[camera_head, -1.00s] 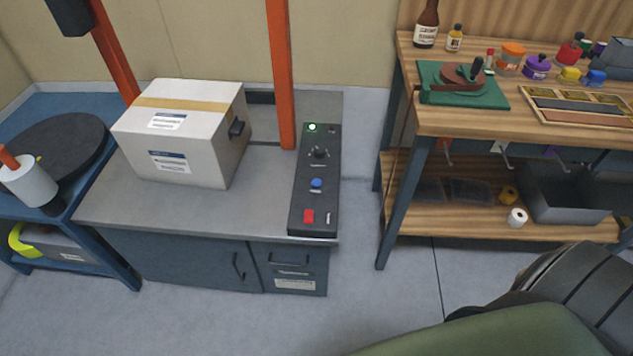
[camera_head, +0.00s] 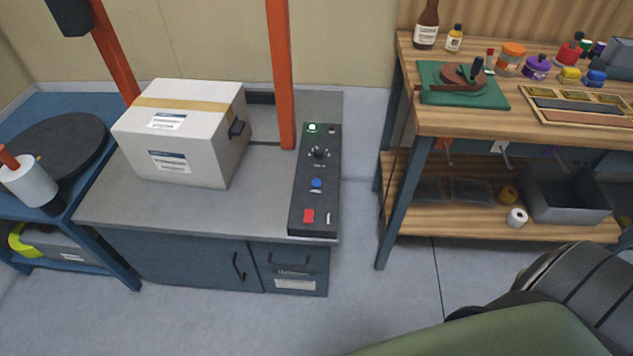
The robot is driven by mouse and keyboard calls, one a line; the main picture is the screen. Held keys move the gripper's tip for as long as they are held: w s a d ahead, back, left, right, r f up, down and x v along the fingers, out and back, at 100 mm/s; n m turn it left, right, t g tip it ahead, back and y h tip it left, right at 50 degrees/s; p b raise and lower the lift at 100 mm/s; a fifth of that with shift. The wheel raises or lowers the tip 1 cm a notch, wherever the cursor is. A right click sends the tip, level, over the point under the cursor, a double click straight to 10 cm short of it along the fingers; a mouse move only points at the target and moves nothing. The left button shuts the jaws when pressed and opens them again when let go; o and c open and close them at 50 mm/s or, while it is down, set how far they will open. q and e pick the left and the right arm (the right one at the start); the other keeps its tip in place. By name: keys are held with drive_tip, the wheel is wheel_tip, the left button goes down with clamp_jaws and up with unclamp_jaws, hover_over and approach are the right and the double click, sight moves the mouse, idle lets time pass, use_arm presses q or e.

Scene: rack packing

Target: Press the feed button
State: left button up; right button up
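A black control panel (camera_head: 301,195) lies along the right edge of the grey-topped machine. It carries a lit green light (camera_head: 312,127) at the far end, a dark knob (camera_head: 319,152), a blue button (camera_head: 316,184), and a red button or switch (camera_head: 308,216) at the near end. I cannot read which control is labelled feed. No gripper is in view. A green and dark grey part at the lower right may be part of my own arm; it is well apart from the panel.
A taped white carton (camera_head: 185,140) stands on the machine top (camera_head: 255,190), left of the panel. Orange posts (camera_head: 280,75) rise behind. A wooden workbench (camera_head: 470,118) with bottles and jars stands at right. Open floor (camera_head: 360,265) lies between machine and bench.

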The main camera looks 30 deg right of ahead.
clamp_jaws()
idle(1.4)
